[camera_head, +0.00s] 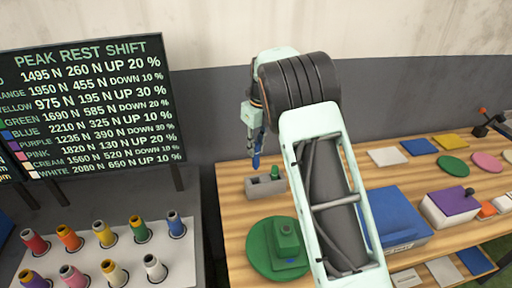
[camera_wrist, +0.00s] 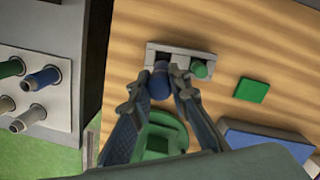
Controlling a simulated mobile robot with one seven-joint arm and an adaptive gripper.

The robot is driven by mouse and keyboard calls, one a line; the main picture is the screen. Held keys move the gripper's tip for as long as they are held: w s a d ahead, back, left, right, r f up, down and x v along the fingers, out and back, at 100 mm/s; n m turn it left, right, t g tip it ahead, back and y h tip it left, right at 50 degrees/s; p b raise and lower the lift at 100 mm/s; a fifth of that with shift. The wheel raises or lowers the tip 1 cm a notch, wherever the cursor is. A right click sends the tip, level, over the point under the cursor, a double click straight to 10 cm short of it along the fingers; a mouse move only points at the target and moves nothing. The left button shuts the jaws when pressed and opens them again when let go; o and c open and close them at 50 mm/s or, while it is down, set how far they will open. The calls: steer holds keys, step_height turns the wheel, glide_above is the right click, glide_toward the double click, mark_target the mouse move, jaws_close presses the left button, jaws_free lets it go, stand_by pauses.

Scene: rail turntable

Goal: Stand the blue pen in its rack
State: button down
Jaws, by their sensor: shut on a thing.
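My gripper (camera_head: 256,138) is shut on the blue pen (camera_head: 256,161), which hangs roughly upright with its lower end down. The grey rack (camera_head: 262,190) stands on the wooden table below it. In the head view the pen's lower end appears a little above the rack. In the wrist view the blue pen (camera_wrist: 159,86) sits between my fingers (camera_wrist: 160,78), by the left, dark slot of the rack (camera_wrist: 180,50). The pen's lower end is hidden there. A green pen (camera_wrist: 200,69) stands in the rack's right slot; it also shows in the head view (camera_head: 275,172).
A green round turntable (camera_head: 262,262) with a green block (camera_head: 286,238) is just in front of the rack. A blue box (camera_head: 395,215) and flat coloured pieces lie to the right. A tray of coloured spools (camera_head: 190,250) stands left, across a gap.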

mark_target(256, 167)
steer(key=shift+r, duration=0.1)
steer(key=shift+f+b, duration=2.55)
steer(key=shift+f, duration=3.4)
steer(key=c, duration=1.7)
jaws_free()
steer(key=shift+c, duration=0.2)
steer(key=r, duration=0.8)
steer(key=s+d+r, duration=0.1)
steer(key=r, duration=0.3)
